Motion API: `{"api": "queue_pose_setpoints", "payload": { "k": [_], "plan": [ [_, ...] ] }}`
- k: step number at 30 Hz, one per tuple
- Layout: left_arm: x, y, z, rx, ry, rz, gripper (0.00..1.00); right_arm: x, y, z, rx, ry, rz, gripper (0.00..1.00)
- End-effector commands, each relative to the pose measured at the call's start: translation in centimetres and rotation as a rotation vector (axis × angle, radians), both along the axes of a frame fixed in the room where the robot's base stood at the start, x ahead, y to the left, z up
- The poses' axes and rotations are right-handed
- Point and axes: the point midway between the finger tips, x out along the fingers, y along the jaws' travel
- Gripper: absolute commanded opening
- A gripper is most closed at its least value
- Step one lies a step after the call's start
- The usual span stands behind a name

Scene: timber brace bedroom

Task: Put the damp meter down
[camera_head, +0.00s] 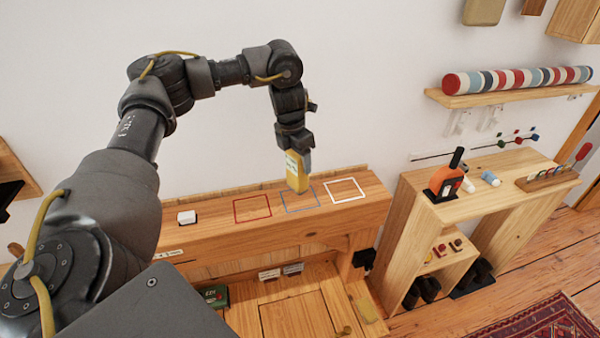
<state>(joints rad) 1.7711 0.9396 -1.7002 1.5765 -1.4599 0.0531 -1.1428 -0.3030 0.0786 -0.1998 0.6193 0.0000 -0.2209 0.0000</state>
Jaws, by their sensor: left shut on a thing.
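The damp meter (297,172) is a yellow, box-like device with a pale label. My left gripper (295,146) is shut on its top and holds it upright. Its lower end is over the blue square outline (300,203) on the wooden ledge (215,238). I cannot tell whether the lower end touches the wood. A red square outline (252,209) lies to the left and a white square outline (344,190) to the right, both empty. My right gripper is not in view.
A small white block (187,217) sits on the ledge at the left. To the right stands a wooden shelf unit (425,213) with an orange tool (446,180) on top. A striped roll (515,80) lies on a wall shelf above.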

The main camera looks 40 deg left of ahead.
Motion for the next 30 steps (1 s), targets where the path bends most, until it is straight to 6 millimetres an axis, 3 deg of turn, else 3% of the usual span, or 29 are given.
{"api": "queue_pose_setpoints", "payload": {
  "k": [3, 10, 17, 24, 30],
  "plan": [
    [1.5, 1.0, -2.6, -0.002, 0.007, 0.004, 0.33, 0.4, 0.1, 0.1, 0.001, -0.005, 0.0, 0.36],
    [3.5, 2.1, -4.8, -0.001, 0.002, 0.0, 0.33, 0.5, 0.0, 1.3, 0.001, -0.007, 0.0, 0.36],
    [3.8, 2.3, -5.4, -0.002, 0.001, -0.001, 0.33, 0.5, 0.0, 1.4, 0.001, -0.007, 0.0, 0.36],
    [4.0, 2.6, -8.1, 0.001, 0.004, -0.001, 0.33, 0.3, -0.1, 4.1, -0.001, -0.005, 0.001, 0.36],
    [4.1, 2.6, -9.0, 0.0, 0.0, -0.001, 0.33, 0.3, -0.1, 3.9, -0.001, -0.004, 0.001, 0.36]
  ]
}}
